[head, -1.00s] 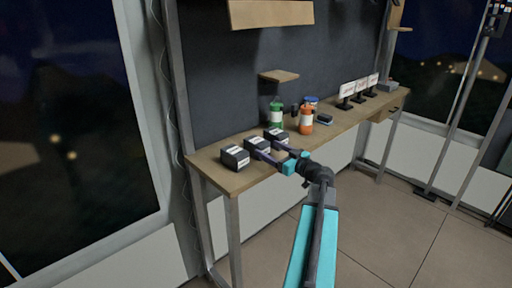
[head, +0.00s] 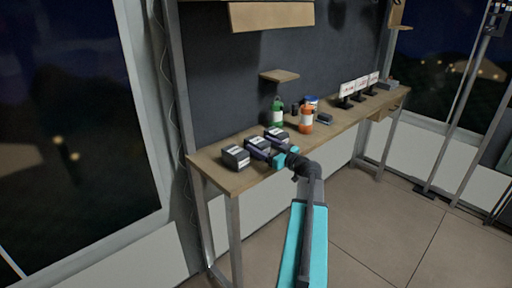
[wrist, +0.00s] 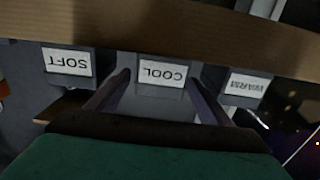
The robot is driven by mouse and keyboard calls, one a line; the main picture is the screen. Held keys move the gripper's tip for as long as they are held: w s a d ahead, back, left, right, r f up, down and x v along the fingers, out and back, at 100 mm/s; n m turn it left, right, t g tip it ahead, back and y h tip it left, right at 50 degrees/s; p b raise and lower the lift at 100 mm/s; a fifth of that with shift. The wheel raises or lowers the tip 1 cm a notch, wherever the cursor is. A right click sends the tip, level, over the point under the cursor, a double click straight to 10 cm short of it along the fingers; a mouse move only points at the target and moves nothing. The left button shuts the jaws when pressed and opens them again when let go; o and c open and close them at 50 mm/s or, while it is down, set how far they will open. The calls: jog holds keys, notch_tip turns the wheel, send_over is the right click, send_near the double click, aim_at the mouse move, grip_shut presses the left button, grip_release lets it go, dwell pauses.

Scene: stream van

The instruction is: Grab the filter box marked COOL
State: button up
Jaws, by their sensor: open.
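The COOL filter box (wrist: 163,74) is dark with a white label, upside down in the wrist view. It is the middle box (head: 257,148) of three on the bench in the head view. The SOFT box (wrist: 68,62) is left of it and the WARM box (wrist: 247,84) right of it in the wrist view. My gripper (wrist: 158,80) is open, its dark fingers at either side of the COOL box. In the head view my gripper (head: 271,155) is at the middle box's front. I cannot tell whether the fingers touch it.
The wooden bench (head: 215,179) runs along a dark panel. Behind and right of the boxes stand a green bottle (head: 277,113) and an orange bottle (head: 306,120). Several white signs (head: 360,87) stand farther right. A small wooden shelf (head: 279,75) juts out above.

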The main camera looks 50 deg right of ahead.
aim_at(257, 140)
jog(key=shift+w+d+p, duration=0.15)
jog(key=shift+w+p, duration=0.45)
jog(key=shift+w, duration=1)
jog(key=c, duration=1.3)
jog(key=shift+r, duration=0.25)
jog(key=shift+r+b, duration=0.9)
jog(key=shift+r, duration=0.5)
jog(key=s+a+b, duration=0.1)
jog(key=s+a, duration=0.1)
jog(key=s, duration=0.2)
jog(key=s+a+r+b, duration=0.1)
jog(key=s+b, duration=0.1)
jog(key=s, duration=0.2)
jog(key=s+a+b, duration=0.2)
jog(key=s, duration=0.2)
jog(key=shift+s+a+r, duration=0.15)
jog(key=shift+a, duration=0.2)
jog(key=shift+b, duration=0.9)
